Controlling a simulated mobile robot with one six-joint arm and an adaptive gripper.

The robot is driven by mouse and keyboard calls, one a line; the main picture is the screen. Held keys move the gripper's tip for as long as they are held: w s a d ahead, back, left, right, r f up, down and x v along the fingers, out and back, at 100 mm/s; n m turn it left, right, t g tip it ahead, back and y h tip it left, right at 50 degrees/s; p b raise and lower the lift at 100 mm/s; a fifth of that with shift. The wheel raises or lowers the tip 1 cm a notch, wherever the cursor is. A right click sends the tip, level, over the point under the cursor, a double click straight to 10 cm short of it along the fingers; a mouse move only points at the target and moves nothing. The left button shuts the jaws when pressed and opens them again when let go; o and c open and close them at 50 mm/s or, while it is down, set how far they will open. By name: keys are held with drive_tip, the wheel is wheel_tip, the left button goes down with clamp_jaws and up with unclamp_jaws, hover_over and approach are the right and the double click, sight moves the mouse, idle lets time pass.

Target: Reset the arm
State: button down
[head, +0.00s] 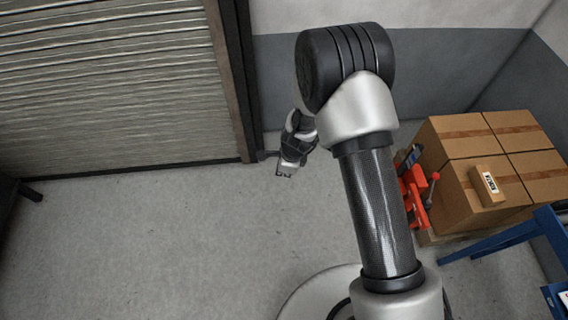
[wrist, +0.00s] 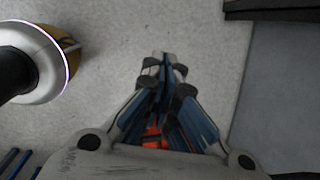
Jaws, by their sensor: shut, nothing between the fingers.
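My gripper (head: 285,174) hangs at the end of my raised arm in the head view, left of the arm's elbow and above bare floor. Its fingers point down. In the wrist view my gripper (wrist: 164,56) shows with its fingertips together and nothing between them. No coil shows in either view.
Cardboard boxes (head: 452,150) stand at the right, partly behind a red device (head: 416,190). A blue frame (head: 510,232) is at the lower right. A roller shutter (head: 110,85) closes the left wall. The grey floor (head: 170,240) at the left and middle is clear.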

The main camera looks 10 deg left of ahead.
drive_tip(key=s+d+r+n+t, duration=0.1)
drive_tip(key=d+r+n, duration=0.2)
drive_tip(key=r, duration=0.6)
drive_tip(key=s+d+r+n+y, duration=0.1)
drive_tip(key=d+r+n, duration=0.2)
drive_tip(key=r, duration=0.7)
drive_tip(key=s+d+r+n+t, duration=0.1)
drive_tip(key=d+r+n, duration=0.2)
drive_tip(key=r, duration=0.6)
drive_tip(key=s+d+r+n+h, duration=0.1)
drive_tip(key=s+d+r+n, duration=0.3)
drive_tip(key=s+d, duration=0.3)
drive_tip(key=s+d+r+n+t+h, duration=0.1)
drive_tip(key=s+d+r+n, duration=0.3)
drive_tip(key=s, duration=0.8)
wheel_tip(320, 180, up, 3)
drive_tip(key=d+h, duration=0.1)
drive_tip(key=d, duration=0.1)
drive_tip(key=shift+d+f+b, duration=0.15)
drive_tip(key=shift+d+b, duration=0.2)
drive_tip(key=shift+d, duration=0.05)
